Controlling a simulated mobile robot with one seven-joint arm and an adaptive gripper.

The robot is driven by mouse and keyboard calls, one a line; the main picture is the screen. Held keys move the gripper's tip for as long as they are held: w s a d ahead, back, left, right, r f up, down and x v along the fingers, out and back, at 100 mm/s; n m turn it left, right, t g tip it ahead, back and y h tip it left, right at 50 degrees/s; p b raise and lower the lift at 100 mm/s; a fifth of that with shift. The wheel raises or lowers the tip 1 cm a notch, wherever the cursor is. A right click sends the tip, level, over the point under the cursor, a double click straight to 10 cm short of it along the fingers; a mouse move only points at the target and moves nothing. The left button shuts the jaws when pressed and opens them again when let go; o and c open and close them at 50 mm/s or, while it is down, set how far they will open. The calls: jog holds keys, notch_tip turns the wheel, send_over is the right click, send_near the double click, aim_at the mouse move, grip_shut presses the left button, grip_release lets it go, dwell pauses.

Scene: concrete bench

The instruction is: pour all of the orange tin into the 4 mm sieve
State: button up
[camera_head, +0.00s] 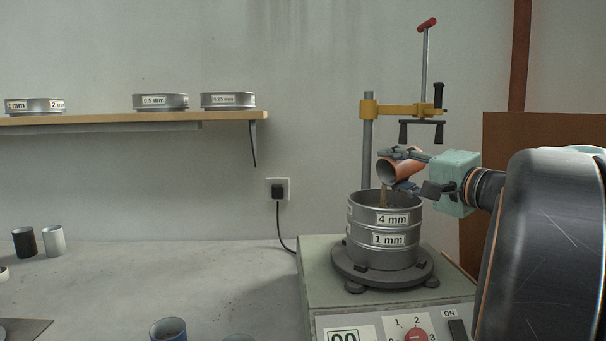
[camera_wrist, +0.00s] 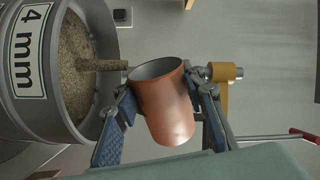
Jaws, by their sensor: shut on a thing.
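My gripper (camera_head: 405,170) is shut on the orange tin (camera_head: 400,171) and holds it tipped above the 4 mm sieve (camera_head: 366,215). A stream of grainy brown material runs from the tin's mouth down into the sieve. In the wrist view, the tin (camera_wrist: 168,108) sits between the blue-padded fingers of my gripper (camera_wrist: 165,125). There the 4 mm sieve (camera_wrist: 98,25) has grainy material spread inside it. The tin's inside shows as a plain grey wall, and how much it still holds is hidden. The 4 mm sieve stands on the 1 mm sieve (camera_head: 366,243).
The sieves stand on a shaker (camera_head: 312,274) with a clamp post (camera_head: 367,140) and yellow crossbar above. Several labelled sieves rest on the wall shelf (camera_head: 100,119).

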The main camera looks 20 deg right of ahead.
jog(key=shift+a+n+b, duration=0.25)
jog(key=shift+n+b, duration=0.65)
jog(key=shift+b, duration=0.65)
jog(key=shift+r, duration=0.1)
jog(key=shift+s+a+r+n, duration=0.1)
jog(key=shift+a+r+n, duration=0.05)
jog(key=shift+n, duration=0.35)
